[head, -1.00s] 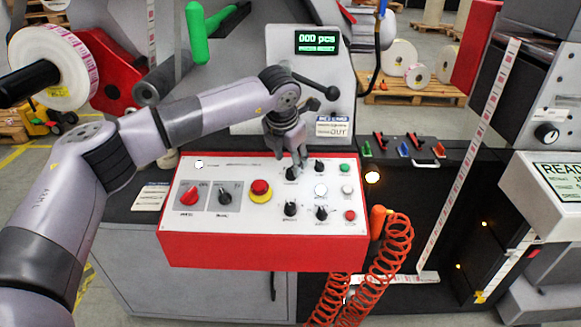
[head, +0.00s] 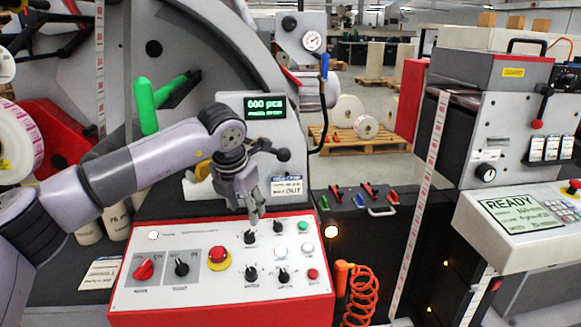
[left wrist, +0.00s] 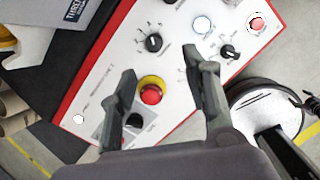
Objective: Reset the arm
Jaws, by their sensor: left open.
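My left arm (head: 150,160) comes in from the left and reaches over the red-edged control panel (head: 190,292). My left gripper (head: 256,215) points down just above the panel, near a black knob in its upper middle. In the left wrist view the left gripper (left wrist: 165,100) is open, its two fingers apart with nothing between them but the panel behind. The red emergency button (head: 218,256) on a yellow ring sits on the panel; it shows between the fingers in the left wrist view (left wrist: 152,94).
A counter display (head: 252,106) stands behind the panel. An orange coiled hose (head: 362,292) hangs at its right. A black lever with a ball end (head: 283,154) is close to the gripper. A READY screen (head: 520,215) is at far right. Label rolls (head: 348,112) lie on a pallet behind.

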